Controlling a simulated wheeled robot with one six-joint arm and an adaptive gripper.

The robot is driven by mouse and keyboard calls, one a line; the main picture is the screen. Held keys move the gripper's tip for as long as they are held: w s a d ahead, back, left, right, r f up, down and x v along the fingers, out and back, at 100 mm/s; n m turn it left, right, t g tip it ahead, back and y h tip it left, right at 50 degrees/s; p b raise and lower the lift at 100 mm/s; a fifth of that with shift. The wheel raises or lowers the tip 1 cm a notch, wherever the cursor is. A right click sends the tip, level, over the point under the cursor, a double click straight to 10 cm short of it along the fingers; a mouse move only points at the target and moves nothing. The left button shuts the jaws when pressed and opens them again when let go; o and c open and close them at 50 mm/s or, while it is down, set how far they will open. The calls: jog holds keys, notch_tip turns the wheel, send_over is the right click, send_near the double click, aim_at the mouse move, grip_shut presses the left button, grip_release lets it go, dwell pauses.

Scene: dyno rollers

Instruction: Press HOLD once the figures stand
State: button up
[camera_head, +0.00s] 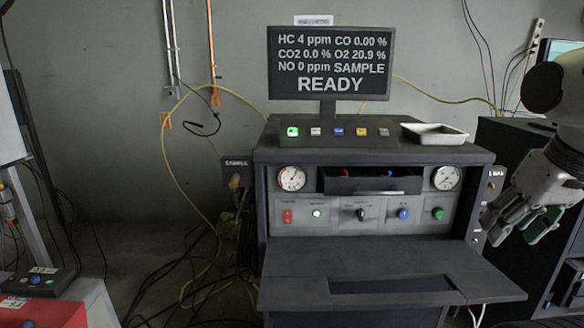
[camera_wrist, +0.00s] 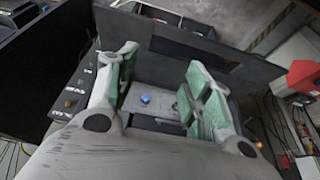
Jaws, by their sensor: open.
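The analyser screen (camera_head: 331,63) reads HC 4 ppm, CO 0.00 %, CO2 0.0 %, O2 20.9 %, NO 0 ppm, SAMPLE, with READY below. Along the console top are a lit green button (camera_head: 292,132), a white one (camera_head: 315,131), a blue one (camera_head: 338,132), a yellow one (camera_head: 361,132) and a grey one (camera_head: 384,132). I cannot read which is HOLD. My gripper (camera_head: 512,218) is open and empty, right of the console and apart from the button row. In the wrist view its fingers (camera_wrist: 160,62) stand apart, with a blue knob (camera_wrist: 146,98) seen between them.
A shallow tray (camera_head: 435,133) sits right of the buttons. The front panel has gauges, a red switch (camera_head: 287,216) and a green button (camera_head: 438,213). A shelf (camera_head: 300,290) juts out below. A dark cabinet (camera_head: 500,150) stands at right; cables hang at left.

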jog(key=shift+c, duration=0.2)
grip_shut()
dwell(1.1)
